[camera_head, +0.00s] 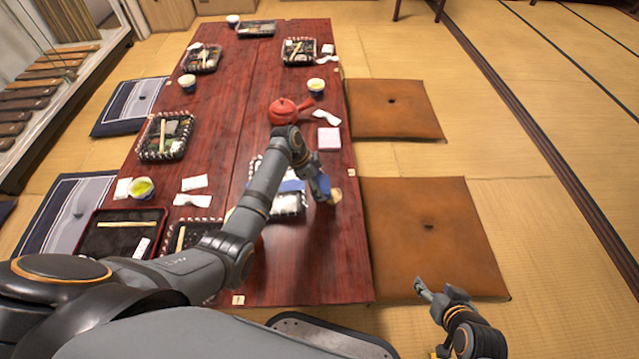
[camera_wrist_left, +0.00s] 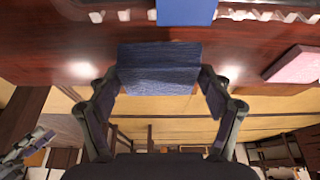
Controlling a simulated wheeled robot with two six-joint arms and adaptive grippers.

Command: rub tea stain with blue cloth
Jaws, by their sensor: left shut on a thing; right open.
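My left gripper (camera_head: 326,190) reaches across the red-brown table and is shut on a folded dark blue cloth. In the left wrist view the cloth (camera_wrist_left: 159,68) spans the space between the two fingers (camera_wrist_left: 160,85), close to the tabletop. I cannot tell whether it touches the table. I cannot make out a tea stain in either view.
A pink block (camera_head: 329,138) lies on the table near the left gripper. A red teapot (camera_head: 283,112) stands beyond it. A basket tray (camera_head: 290,206) with a lighter blue item (camera_wrist_left: 187,12) is beside the gripper. Several trays and cups line the table. Brown cushions (camera_head: 428,225) lie right.

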